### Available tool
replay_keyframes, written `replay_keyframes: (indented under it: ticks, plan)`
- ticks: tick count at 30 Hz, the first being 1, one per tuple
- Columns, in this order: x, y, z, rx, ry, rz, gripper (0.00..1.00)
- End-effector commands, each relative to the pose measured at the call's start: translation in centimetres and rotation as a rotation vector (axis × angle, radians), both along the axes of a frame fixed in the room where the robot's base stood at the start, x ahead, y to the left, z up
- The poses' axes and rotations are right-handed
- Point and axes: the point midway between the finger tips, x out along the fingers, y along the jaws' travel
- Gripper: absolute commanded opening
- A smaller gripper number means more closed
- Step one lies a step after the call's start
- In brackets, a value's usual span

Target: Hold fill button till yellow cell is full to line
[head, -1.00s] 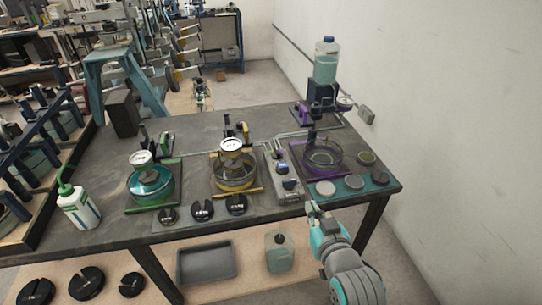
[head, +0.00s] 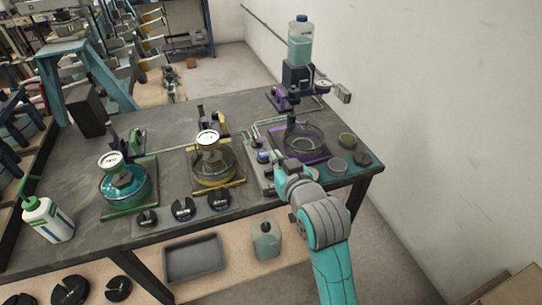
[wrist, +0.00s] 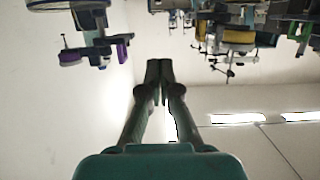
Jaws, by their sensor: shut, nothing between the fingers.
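The yellow cell (head: 212,172) is a clear round dish with a yellow base and a dial gauge (head: 207,137) on top, mid-table in the head view. Its liquid level and line are too small to tell. A grey control box (head: 258,182) with small knobs or buttons (head: 264,157) stands just right of it; I cannot tell which is the fill button. My gripper (head: 279,163) is shut and empty at the right side of this box, hiding part of it. Whether it touches is unclear. In the wrist view my gripper (wrist: 158,68) has its fingers together, with nothing between them.
A green cell (head: 125,190) with teal liquid is at left and a purple cell (head: 304,145) at right. A bottle of pale teal liquid (head: 299,50) stands behind. Black slotted weights (head: 183,209) lie along the front. A white squeeze bottle (head: 47,222) is far left.

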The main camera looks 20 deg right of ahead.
Motion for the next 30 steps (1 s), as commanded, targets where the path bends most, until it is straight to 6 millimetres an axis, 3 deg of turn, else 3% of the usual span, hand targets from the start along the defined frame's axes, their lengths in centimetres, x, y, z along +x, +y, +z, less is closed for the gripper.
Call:
replay_keyframes:
  ticks: [16,21,30]
  plan:
    - [9.3,0.0,-2.4,0.0,0.001,0.0,0.0]
    - [8.9,0.0,-5.0,0.0,0.003,0.0,0.0]
    - [8.9,0.0,-6.2,0.0,-0.001,0.0,0.0]
